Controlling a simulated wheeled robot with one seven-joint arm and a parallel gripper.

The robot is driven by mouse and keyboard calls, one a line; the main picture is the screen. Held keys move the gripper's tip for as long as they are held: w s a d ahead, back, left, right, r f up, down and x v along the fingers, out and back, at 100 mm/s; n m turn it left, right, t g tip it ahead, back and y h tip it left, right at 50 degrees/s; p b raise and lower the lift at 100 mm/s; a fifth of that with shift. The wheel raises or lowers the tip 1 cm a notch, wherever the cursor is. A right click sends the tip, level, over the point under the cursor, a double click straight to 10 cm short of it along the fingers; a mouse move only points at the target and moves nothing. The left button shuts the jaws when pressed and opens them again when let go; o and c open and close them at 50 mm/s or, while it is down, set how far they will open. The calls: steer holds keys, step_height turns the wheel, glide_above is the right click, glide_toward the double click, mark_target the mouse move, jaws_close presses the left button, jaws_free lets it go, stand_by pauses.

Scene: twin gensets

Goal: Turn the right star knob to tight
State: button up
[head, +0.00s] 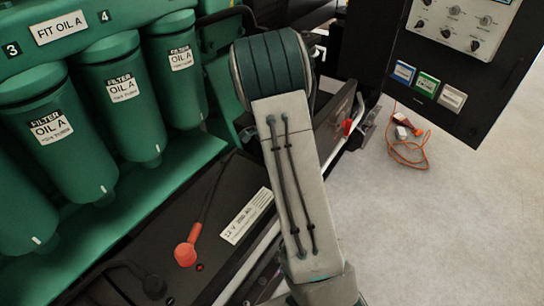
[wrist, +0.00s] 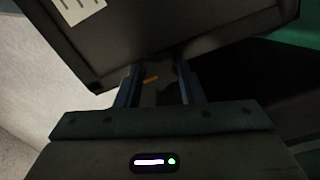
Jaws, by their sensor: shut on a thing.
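In the wrist view my gripper (wrist: 160,76) has its two blue-grey fingers closed on the sides of a dark grey knob (wrist: 152,92). A short orange mark shows on the knob between the fingers. The knob's star outline is mostly hidden by the fingers and shadow, and I cannot read from it how tight it is. A dark panel or box lies just beyond the fingertips. In the head view my arm crosses the middle, and the gripper and the knob are not visible there.
Green oil filters (head: 120,90) line the left. A black battery with a red terminal cap (head: 186,254) lies below them. A dark control cabinet (head: 455,65) stands at the upper right. An orange cable (head: 408,150) lies on the floor.

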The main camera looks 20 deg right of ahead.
steer(key=shift+w+r, duration=0.2)
steer(key=o, duration=0.9)
steer(key=shift+a, duration=0.1)
steer(key=shift+o, duration=0.5)
steer(key=shift+f, duration=0.1)
steer(key=shift+s, duration=0.1)
step_height(320, 180, up, 14)
steer(key=p, duration=0.1)
steer(key=shift+f, duration=0.1)
